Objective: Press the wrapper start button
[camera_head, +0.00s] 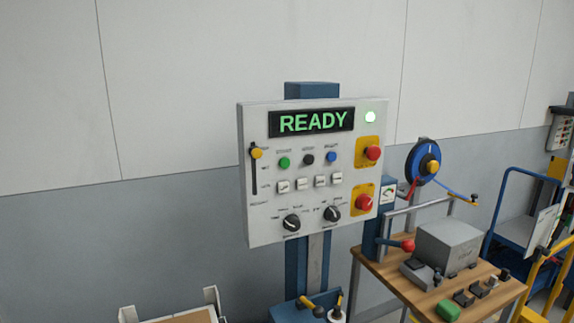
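The wrapper control panel (262,222) is a light grey box on a blue column, in the middle of the head view. Two red mushroom buttons on yellow plates, the upper (373,153) and the lower (364,203), are at the right. Neither gripper shows.
A slider with a yellow knob (256,153), white switches and two black dials (291,223) share the panel. A wooden bench (400,291) with a grey box (448,247) and small parts stands at right. A blue cart (513,240) is farther right. The space before the panel looks clear.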

